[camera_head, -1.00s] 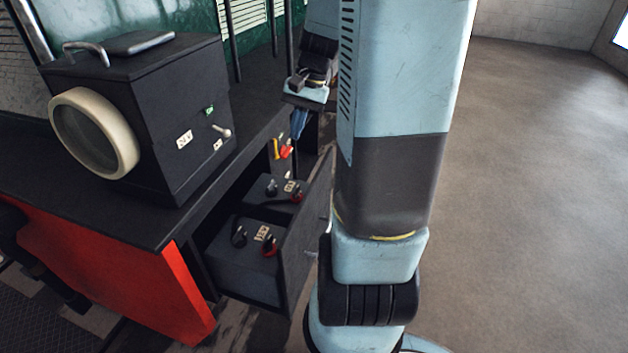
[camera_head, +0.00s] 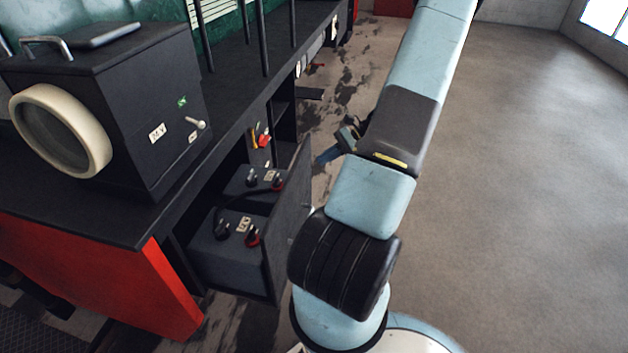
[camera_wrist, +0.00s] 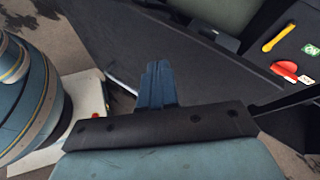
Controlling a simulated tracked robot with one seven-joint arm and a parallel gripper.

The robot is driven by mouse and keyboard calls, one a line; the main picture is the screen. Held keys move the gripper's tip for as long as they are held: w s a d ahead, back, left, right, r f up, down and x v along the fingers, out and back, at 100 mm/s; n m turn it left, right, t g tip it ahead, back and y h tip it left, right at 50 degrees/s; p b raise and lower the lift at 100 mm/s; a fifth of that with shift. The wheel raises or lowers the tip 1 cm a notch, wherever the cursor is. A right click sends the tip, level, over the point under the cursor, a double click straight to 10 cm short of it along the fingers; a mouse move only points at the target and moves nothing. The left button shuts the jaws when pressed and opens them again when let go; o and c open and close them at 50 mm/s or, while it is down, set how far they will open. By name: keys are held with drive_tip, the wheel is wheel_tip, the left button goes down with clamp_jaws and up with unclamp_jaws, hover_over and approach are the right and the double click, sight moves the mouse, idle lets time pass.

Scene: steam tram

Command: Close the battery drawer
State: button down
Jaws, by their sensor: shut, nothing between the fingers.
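The battery drawer (camera_head: 284,240) stands open from the dark cabinet under the counter. Two grey batteries (camera_head: 210,262) with black and red terminals sit in it. My gripper (camera_head: 326,157) is outside the drawer, just to the right of the front panel's far end, partly behind my arm. In the wrist view its blue fingers (camera_wrist: 156,84) are together and empty, over the dark drawer front (camera_wrist: 215,72). A pale bar, probably the drawer handle (camera_wrist: 122,78), shows left of the fingers. I cannot tell whether the fingers touch the panel.
A black headlamp box (camera_head: 150,110) stands on the counter. Red and yellow switch handles (camera_head: 262,137) are inside the cabinet beyond the drawer; the red handle (camera_wrist: 286,70) also shows in the wrist view. The concrete floor (camera_head: 510,200) to the right is clear.

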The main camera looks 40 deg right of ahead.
drive_tip(key=s+d+f+m+t, duration=0.3)
drive_tip(key=d+f+m+t, duration=0.15)
drive_tip(key=f, duration=0.25)
drive_tip(key=s+d+f+m+t, duration=0.2)
drive_tip(key=d+f+m+t, duration=0.2)
drive_tip(key=f+m+t, duration=0.15)
approach(305, 178)
drive_tip(key=shift+n+g+h, duration=0.3)
drive_tip(key=shift+n, duration=0.1)
drive_tip(key=x, duration=0.7)
drive_tip(key=shift+r, duration=0.25)
drive_tip(key=shift+w+d, duration=0.1)
